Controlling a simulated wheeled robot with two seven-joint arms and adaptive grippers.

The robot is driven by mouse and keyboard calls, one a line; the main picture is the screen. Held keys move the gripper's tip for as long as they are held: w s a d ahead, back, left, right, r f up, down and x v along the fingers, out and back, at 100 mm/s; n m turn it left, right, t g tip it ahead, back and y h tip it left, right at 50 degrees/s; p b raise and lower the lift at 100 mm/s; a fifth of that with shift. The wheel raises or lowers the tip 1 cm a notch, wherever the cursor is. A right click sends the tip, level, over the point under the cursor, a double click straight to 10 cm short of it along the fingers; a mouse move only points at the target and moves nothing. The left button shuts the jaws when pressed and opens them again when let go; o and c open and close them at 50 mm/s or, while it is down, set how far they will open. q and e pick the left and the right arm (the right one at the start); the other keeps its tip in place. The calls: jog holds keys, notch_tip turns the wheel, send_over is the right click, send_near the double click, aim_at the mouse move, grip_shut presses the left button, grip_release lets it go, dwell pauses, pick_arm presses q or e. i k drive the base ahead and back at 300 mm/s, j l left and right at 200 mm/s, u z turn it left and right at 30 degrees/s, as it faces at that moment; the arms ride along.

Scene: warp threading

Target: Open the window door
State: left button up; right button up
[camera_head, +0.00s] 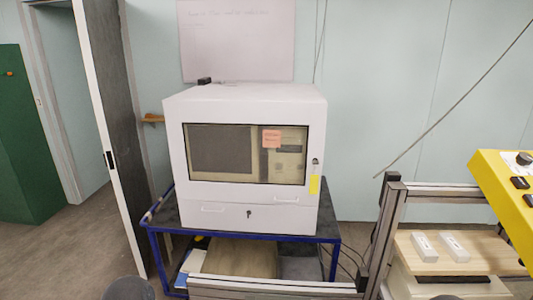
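A white box-shaped cabinet (177,165) stands on a blue-framed table (290,237). Its front has a wide glass window door (255,157) with a dark frame, and it looks closed. An orange-pink note (271,139) is stuck on the glass. A small lock or knob (315,162) sits right of the glass, with a yellow tag (314,185) below it. Below the window are two pale handles and a dark keyhole (249,213). Neither of my grippers can be made out. A dark rounded shape at the bottom left edge may be part of me.
A metal-profile frame (385,230) stands front right of the cabinet, and a bar crosses low in front of the table. A yellow control panel (505,190) juts in at the right. Two pale blocks lie on a wooden board (475,262). A room door (115,110) stands open at left.

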aim_at(311, 114)
jog(key=i+j+z, duration=0.1)
jog(key=j, duration=0.2)
jog(key=i+j+z, duration=0.1)
jog(key=j, duration=0.2)
jog(key=i+j+z, duration=0.1)
jog(key=j, duration=0.25)
jog(key=i+j+z, duration=0.1)
jog(key=j, duration=0.2)
jog(key=i, duration=0.05)
